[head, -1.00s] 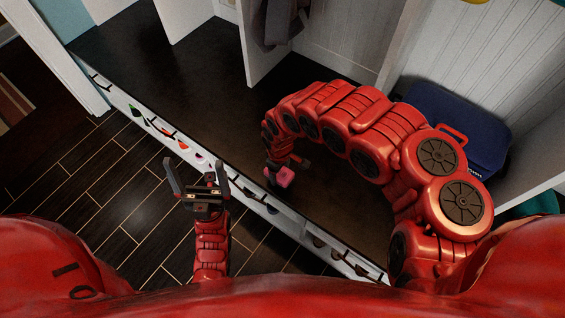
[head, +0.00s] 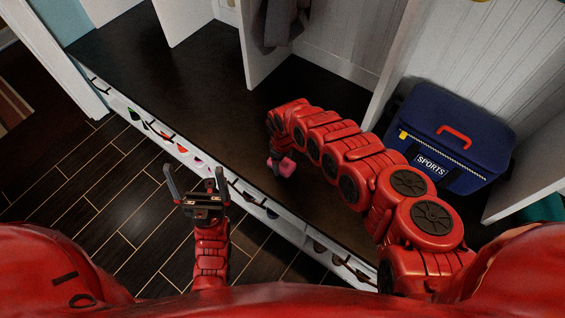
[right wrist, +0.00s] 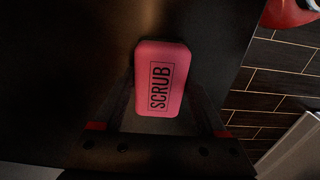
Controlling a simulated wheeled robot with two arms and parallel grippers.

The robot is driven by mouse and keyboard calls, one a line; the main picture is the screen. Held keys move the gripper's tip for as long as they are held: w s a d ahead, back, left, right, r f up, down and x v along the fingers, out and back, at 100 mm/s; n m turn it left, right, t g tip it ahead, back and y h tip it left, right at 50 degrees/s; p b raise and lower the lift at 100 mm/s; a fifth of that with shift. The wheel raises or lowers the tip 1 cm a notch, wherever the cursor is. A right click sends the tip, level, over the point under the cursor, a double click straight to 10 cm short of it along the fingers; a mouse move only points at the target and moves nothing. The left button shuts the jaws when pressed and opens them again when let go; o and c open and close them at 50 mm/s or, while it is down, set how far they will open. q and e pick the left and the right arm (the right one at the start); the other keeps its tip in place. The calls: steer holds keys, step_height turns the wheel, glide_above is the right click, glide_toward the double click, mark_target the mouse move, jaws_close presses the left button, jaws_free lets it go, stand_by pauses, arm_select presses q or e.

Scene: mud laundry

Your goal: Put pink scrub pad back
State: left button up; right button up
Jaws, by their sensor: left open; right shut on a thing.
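The pink scrub pad (head: 286,167) is held by my right gripper (head: 276,162) over the dark bench top (head: 140,55). In the right wrist view the pad (right wrist: 160,78) shows its "SCRUB" lettering and sits between the two fingers of my right gripper (right wrist: 165,110). Whether the pad touches the bench top cannot be told. My left gripper (head: 198,185) is open and empty, with its fingers pointing up, over the floor in front of the bench.
A blue sports bag (head: 455,135) stands at the right on the bench. White dividers (head: 268,60) rise behind the bench top. Several coloured items show along the bench's white front edge (head: 160,130). The bench top left of my right arm is clear.

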mark_target(282, 163)
steer(key=shift+f, duration=0.1)
steer(key=o, duration=1.1)
steer(key=shift+r, duration=0.3)
step_height(282, 163, up, 12)
steer(key=shift+f+p, duration=0.15)
steer(key=shift+p, duration=0.9)
